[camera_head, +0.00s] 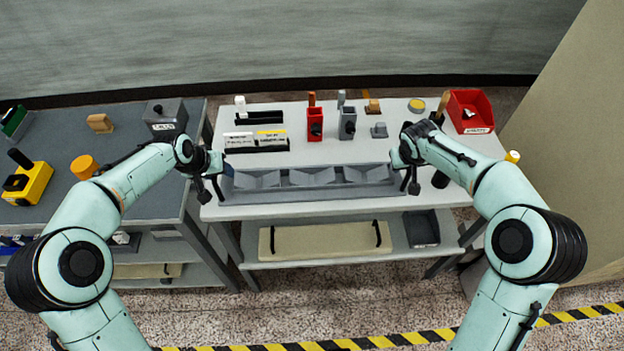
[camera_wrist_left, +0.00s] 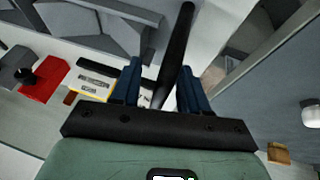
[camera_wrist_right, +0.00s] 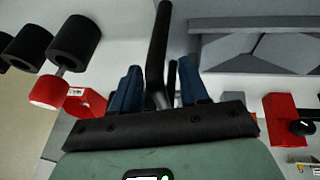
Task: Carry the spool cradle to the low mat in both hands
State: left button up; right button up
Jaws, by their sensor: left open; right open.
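The spool cradle (camera_head: 310,193) is a long grey tray with angled compartments, standing on the front of the white table. My left gripper (camera_head: 211,178) is at its left end and my right gripper (camera_head: 406,175) at its right end. Both are open. In the left wrist view a black bar (camera_wrist_left: 176,50) lies between the blue fingers, with the cradle (camera_wrist_left: 95,28) beside it. In the right wrist view a black bar (camera_wrist_right: 158,50) stands between the fingers, beside the cradle (camera_wrist_right: 260,50). Finger contact cannot be told. The low beige mat (camera_head: 322,241) lies on the lower shelf.
Red and grey holders (camera_head: 315,124), a label rack (camera_head: 256,142) and a red bin (camera_head: 470,112) stand behind the cradle. A dark bin (camera_head: 422,229) is right of the mat. A grey side table (camera_head: 75,135) stands left. Striped tape (camera_head: 400,340) crosses the floor in front.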

pick_arm(q)
grip_shut()
pick_arm(e)
grip_shut()
dwell(1.0)
